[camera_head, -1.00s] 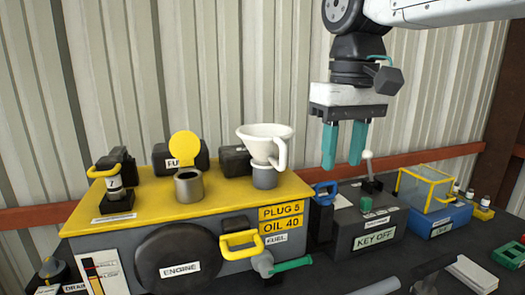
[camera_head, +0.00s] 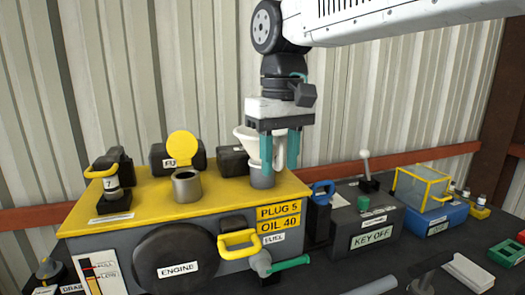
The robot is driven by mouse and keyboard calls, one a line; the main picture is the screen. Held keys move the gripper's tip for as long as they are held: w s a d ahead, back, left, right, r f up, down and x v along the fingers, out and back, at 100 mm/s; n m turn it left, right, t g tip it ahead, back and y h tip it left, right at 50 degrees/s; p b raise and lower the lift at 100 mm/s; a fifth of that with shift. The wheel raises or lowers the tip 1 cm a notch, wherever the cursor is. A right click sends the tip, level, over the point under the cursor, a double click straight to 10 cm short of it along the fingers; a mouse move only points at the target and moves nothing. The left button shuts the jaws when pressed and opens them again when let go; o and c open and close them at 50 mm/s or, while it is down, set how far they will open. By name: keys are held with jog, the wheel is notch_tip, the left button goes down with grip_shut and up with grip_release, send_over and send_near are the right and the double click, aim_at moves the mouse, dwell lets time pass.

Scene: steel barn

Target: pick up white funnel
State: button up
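The white funnel (camera_head: 246,138) stands upright on a grey neck (camera_head: 262,178) at the right end of the yellow-topped engine box (camera_head: 148,198). My gripper (camera_head: 279,166) is right in front of the funnel in the picture, fingers pointing down. Its two teal fingers are apart, one toward the left and one toward the right of the funnel's right side. They hide much of the funnel and its handle. I cannot tell whether the fingers touch it.
A grey pot with a raised yellow lid (camera_head: 184,148) and a black box (camera_head: 233,160) stand on the engine top. To the right are a KEY OFF box (camera_head: 372,237) with a lever and a yellow-framed clear case (camera_head: 421,187). The wall is close behind.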

jog(key=shift+f, duration=0.1)
jog(key=shift+c, duration=0.4)
grip_shut()
